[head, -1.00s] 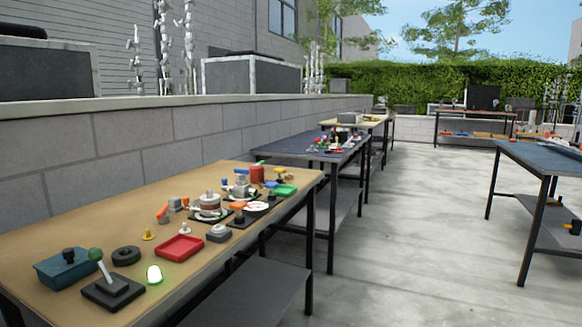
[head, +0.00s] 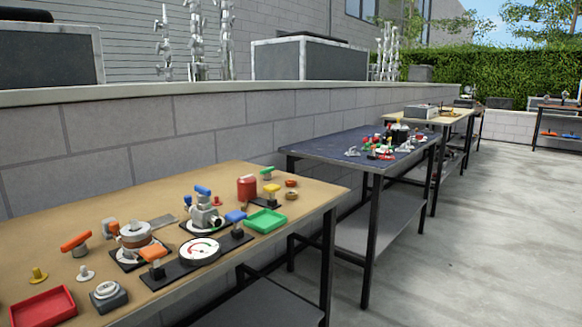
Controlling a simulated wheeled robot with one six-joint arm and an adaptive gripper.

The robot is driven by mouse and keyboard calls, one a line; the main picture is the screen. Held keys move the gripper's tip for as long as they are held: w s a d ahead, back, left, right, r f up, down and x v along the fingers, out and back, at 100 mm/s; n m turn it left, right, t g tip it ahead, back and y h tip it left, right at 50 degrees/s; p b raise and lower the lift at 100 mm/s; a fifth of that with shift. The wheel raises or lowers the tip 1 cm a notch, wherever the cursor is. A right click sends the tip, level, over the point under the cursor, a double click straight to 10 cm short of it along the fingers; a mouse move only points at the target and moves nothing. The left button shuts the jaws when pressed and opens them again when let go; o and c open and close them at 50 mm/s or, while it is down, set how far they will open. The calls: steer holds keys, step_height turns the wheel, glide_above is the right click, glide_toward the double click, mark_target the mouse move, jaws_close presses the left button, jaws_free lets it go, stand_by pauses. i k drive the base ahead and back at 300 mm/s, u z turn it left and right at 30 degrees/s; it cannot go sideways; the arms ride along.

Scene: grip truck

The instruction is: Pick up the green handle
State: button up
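A small green handle-like piece (head: 268,172) sits near the back right of the tan-topped workbench (head: 60,215), in the head view. It looks like a short green bar on a small stem. It stands behind and a little right of a red cylinder (head: 247,187). My gripper is not in view.
Close by are a green tray (head: 265,221), a valve with a blue handle (head: 203,212), a white dial gauge (head: 200,250), an orange handle (head: 76,241) and a red tray (head: 42,306). A dark-topped table (head: 325,147) stands beyond. Open concrete floor (head: 490,220) lies to the right.

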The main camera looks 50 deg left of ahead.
mark_target(266, 176)
steer(key=u, duration=0.5)
steer(key=i, duration=1.1)
steer(key=u, duration=0.95)
